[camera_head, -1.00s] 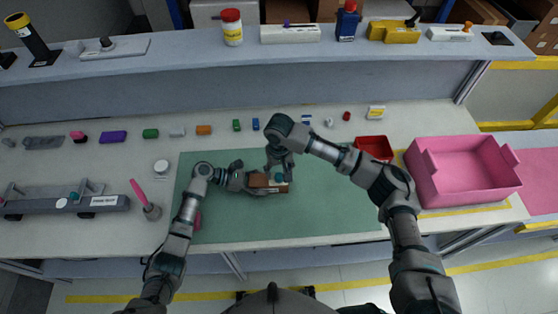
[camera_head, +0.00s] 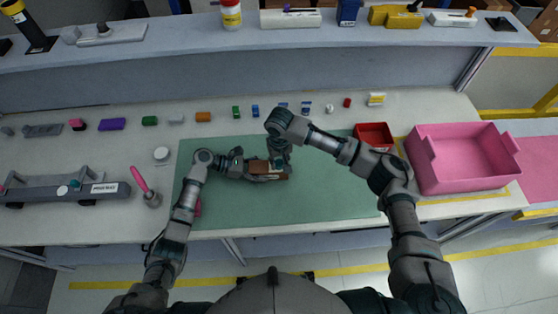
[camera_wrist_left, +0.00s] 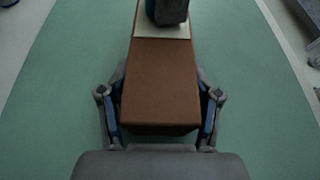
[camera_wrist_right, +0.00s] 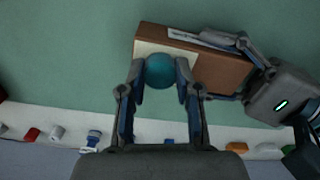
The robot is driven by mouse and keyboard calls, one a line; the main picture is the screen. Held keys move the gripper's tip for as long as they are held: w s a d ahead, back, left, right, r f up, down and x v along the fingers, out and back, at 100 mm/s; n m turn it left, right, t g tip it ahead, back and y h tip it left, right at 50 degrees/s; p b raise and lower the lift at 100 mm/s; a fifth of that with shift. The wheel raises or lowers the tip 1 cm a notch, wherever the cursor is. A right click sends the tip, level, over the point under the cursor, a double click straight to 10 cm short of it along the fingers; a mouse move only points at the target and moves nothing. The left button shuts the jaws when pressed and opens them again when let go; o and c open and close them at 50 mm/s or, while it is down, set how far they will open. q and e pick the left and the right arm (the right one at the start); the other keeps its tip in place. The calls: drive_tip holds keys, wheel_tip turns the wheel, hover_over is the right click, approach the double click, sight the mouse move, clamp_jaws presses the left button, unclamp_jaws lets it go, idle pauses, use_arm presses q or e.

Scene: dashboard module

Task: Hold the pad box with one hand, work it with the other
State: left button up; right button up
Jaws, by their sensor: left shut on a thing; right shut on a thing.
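The pad box is a brown box (camera_wrist_left: 160,85) with a pale top panel at one end, lying on the green mat (camera_head: 330,205). My left gripper (camera_wrist_left: 160,115) is shut on its sides at the near end in the left wrist view. A teal round knob (camera_wrist_right: 161,70) sits on the pale panel. My right gripper (camera_wrist_right: 160,85) is shut on this knob from above, one finger on each side. In the head view the box (camera_head: 258,166) is small and partly hidden by both grippers.
A red tray (camera_head: 374,127) and a large pink bin (camera_head: 424,158) stand to the right. Several small coloured blocks line the back of the table. A pink-handled brush (camera_head: 140,178) and a grey rail fixture (camera_head: 95,193) stand at left. The mat's right part is clear.

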sight(279, 162)
use_arm(q)
drive_tip(key=shift+f, duration=0.15)
use_arm(e)
drive_tip(key=shift+r, duration=3.05)
use_arm(q)
drive_tip(key=o, duration=1.6)
drive_tip(key=shift+o, duration=0.2)
use_arm(e)
drive_tip(key=shift+w+f, duration=0.1)
use_arm(q)
drive_tip(key=v, duration=1.2)
drive_tip(key=shift+w, duration=0.2)
